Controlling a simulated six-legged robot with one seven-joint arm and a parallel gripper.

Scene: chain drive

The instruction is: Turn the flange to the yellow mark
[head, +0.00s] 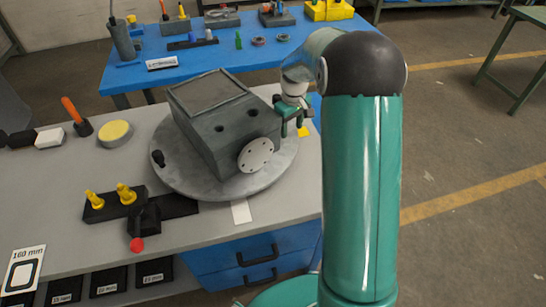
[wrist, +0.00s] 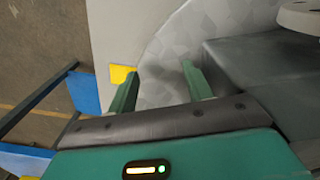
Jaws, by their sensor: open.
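The flange (head: 256,155) is a pale round plate with small holes on the front face of a dark grey box housing (head: 205,130). Its edge shows at the upper right of the wrist view (wrist: 302,18). The housing sits on a round grey turntable (head: 165,185). A yellow mark (head: 306,131) lies on the bench just beyond the turntable's right rim; it also shows left of my fingers in the wrist view (wrist: 122,74). My gripper (head: 292,128) is open beside the housing's right side, fingers over the turntable rim (wrist: 158,82), with nothing visible between them.
A black fixture with yellow-topped pegs (head: 124,194) and a red knob (head: 136,245) stands at the front left of the bench. A white strip (head: 240,211) lies before the turntable. A blue table (head: 215,55) with tools stands behind. Floor (head: 470,150) is free at right.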

